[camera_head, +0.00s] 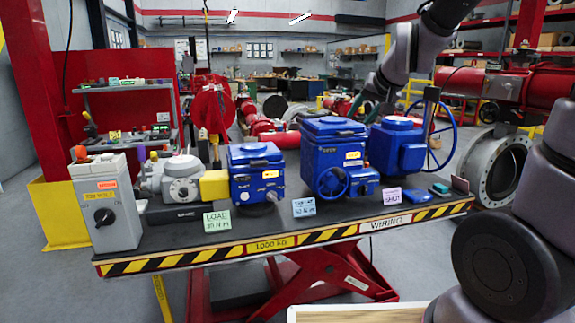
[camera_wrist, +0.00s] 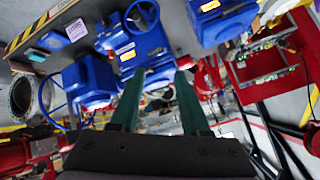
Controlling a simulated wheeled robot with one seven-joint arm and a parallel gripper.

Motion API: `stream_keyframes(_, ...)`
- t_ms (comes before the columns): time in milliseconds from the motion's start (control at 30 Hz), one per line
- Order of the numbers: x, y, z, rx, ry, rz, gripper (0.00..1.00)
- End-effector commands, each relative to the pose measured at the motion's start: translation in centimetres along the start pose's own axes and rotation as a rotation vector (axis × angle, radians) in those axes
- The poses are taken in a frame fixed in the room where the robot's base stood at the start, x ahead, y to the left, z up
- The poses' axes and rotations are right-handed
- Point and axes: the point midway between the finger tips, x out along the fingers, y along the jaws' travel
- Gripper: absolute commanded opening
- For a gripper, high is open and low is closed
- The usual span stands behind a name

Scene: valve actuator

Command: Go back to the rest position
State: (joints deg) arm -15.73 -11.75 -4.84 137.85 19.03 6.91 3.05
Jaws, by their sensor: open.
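My gripper (camera_head: 364,108) is in the air behind the lift table, beside the large blue actuator (camera_head: 333,150) and the blue actuator with a handwheel (camera_head: 396,147). In the wrist view its two dark green fingers (camera_wrist: 158,72) stand apart with nothing between them. The wrist view is turned over, with the large blue actuator (camera_wrist: 140,40) at the top beyond the fingertips. I cannot tell whether a finger touches an actuator.
The lift table (camera_head: 250,244) also bears a smaller blue actuator (camera_head: 256,172), a grey actuator (camera_head: 180,181) and a grey switch box (camera_head: 105,205). A red pipe and flange (camera_head: 487,165) stand at the right. Open floor lies at the left.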

Motion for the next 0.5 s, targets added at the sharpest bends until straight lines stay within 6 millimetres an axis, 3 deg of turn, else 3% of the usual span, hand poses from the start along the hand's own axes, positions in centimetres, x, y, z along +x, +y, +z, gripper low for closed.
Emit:
stream_keyframes(33, -2.6, 0.6, 0.1, 0.017, -0.01, -0.003, 0.46)
stream_keyframes(200, -10.0, 2.6, 2.7, 0.06, -0.086, 0.017, 0.46)
stream_keyframes(333, -14.4, 3.9, 5.3, 0.087, -0.132, 0.049, 0.46)
stream_keyframes(500, -17.7, 4.9, 7.8, 0.114, -0.169, 0.084, 0.46)
